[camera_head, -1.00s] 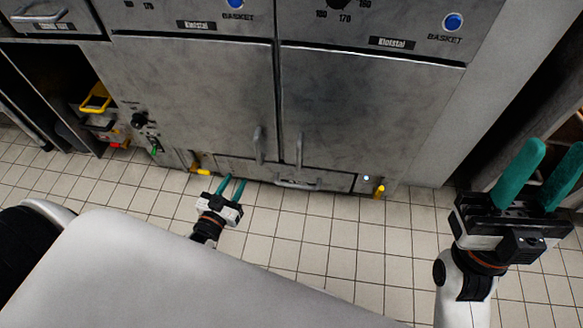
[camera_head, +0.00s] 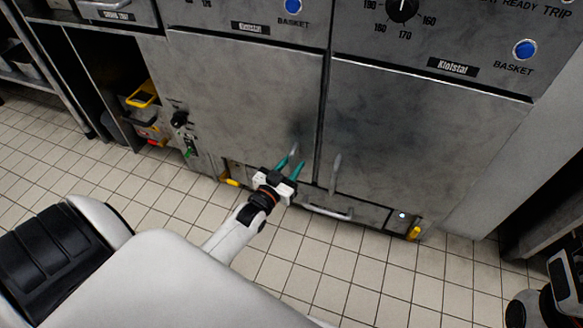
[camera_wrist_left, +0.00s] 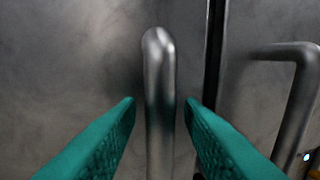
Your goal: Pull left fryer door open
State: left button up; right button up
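The left fryer door (camera_head: 240,95) is a grey metal panel and looks closed. Its upright bar handle (camera_wrist_left: 159,95) stands between the two green fingers of my left gripper (camera_wrist_left: 160,105) in the left wrist view. The fingers are open, one on each side of the handle, with a visible gap to it. In the head view my left gripper (camera_head: 290,165) is at the door's lower right, and it mostly covers the handle. My right gripper is out of the head view; only part of an arm shows at the lower right edge.
The right fryer door (camera_head: 415,130) is closed, with its own handle (camera_head: 335,174) close beside; this handle also shows in the left wrist view (camera_wrist_left: 300,90). A low horizontal handle (camera_head: 328,212) sits below. An open shelf bay with a yellow bin (camera_head: 142,95) is at left. Tiled floor is clear.

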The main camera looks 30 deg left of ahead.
pick_arm(q)
jog(key=shift+w, duration=0.15)
jog(key=shift+c, duration=0.5)
grip_shut()
